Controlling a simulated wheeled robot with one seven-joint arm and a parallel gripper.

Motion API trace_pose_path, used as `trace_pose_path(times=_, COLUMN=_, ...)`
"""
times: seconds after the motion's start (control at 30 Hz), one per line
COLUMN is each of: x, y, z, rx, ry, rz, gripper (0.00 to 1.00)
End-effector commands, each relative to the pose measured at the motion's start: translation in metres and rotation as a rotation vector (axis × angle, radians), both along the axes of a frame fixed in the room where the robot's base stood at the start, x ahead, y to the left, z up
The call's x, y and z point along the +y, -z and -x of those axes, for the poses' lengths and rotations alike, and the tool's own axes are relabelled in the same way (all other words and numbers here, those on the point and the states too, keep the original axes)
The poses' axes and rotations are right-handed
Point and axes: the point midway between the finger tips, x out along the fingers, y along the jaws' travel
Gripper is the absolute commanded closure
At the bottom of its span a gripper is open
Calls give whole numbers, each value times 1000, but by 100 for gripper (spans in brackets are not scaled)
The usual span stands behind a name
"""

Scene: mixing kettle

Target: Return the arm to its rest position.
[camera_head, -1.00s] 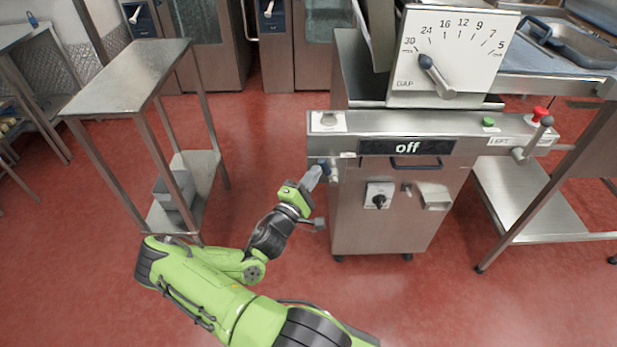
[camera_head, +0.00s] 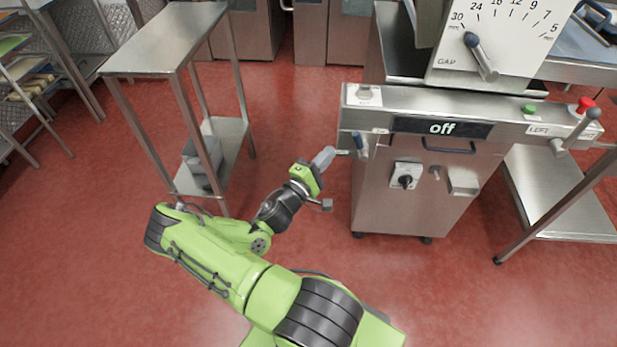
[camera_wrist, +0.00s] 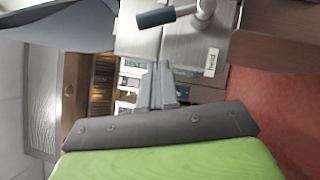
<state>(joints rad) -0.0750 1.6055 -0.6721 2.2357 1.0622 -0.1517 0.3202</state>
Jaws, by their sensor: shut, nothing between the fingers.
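My arm is green and black and reaches up from the bottom of the head view. My gripper (camera_head: 326,156) is shut and empty, just left of the steel kettle machine (camera_head: 385,206). In the wrist view its fingers (camera_wrist: 158,84) are together. A lever with a dark blue handle (camera_head: 361,146) sticks out at the left end of the machine's front panel. A small gap shows between the gripper and this lever. The lever also shows at the top of the wrist view (camera_wrist: 155,18), beyond the fingertips.
The machine's display (camera_head: 442,128) reads "off". A dial (camera_head: 483,58) stands above it. A steel side table (camera_head: 165,42) with a grey bin on its lower shelf is to the left. Another steel table (camera_head: 565,195) is to the right. Red floor is open around my arm.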

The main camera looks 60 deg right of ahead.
Motion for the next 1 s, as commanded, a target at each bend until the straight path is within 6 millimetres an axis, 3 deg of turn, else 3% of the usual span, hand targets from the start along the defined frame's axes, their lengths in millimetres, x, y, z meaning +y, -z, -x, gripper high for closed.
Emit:
trace_pose_path(times=0.1, x=36, y=5, z=-4, rx=8, ry=-6, rz=-3, gripper=100)
trace_pose_path(times=0.3, x=76, y=13, z=-7, rx=4, ry=-5, rz=-1, gripper=100)
trace_pose_path(times=0.47, x=87, y=15, z=-7, rx=3, ry=-1, rz=0, gripper=100)
trace_pose_path(times=0.8, x=87, y=15, z=-6, rx=-5, ry=8, rz=-8, gripper=100)
trace_pose_path(times=1.0, x=105, y=9, z=7, rx=-195, ry=189, rz=-204, gripper=100)
